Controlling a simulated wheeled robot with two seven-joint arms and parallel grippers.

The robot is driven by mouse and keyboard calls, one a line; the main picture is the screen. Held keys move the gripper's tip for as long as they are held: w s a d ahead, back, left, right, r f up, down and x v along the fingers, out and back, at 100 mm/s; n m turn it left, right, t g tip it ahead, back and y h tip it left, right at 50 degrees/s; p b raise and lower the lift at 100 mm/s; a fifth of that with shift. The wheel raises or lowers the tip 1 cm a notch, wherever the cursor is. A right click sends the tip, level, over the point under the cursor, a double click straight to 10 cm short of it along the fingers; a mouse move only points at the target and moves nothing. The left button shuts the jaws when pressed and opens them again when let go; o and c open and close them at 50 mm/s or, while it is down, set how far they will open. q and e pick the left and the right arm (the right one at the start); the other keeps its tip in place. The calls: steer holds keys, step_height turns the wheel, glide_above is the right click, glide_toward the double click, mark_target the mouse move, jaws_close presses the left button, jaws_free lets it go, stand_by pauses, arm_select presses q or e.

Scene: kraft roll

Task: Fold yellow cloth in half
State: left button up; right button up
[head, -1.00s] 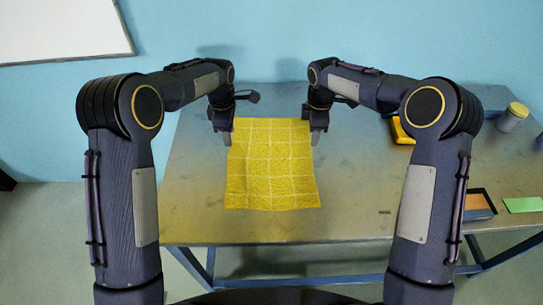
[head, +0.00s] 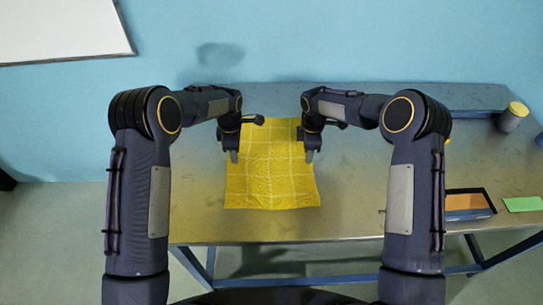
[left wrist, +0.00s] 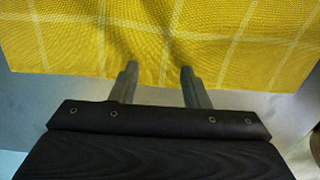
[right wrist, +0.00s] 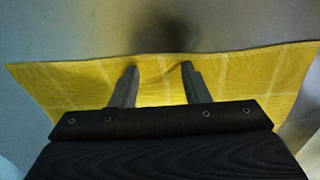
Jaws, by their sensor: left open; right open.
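The yellow cloth (head: 270,180) with pale grid lines lies spread out on the metal table. My left gripper (head: 234,157) is at the cloth's left side in the head view. In the left wrist view its two fingers (left wrist: 158,72) are apart with the cloth's edge just at the tips. My right gripper (head: 310,156) is at the cloth's right side. In the right wrist view its fingers (right wrist: 158,72) are apart over the cloth (right wrist: 75,85), near its edge. Neither gripper visibly pinches cloth.
The table (head: 350,215) is bare around the cloth. A blue wall stands behind the table.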

arm_select(q)
steer(key=shift+f, duration=0.2)
arm_select(e)
steer(key=shift+f, duration=0.2)
arm_select(q)
jaws_close()
arm_select(e)
jaws_close()
arm_select(q)
steer(key=shift+r, duration=0.15)
arm_select(e)
steer(key=shift+r, duration=0.1)
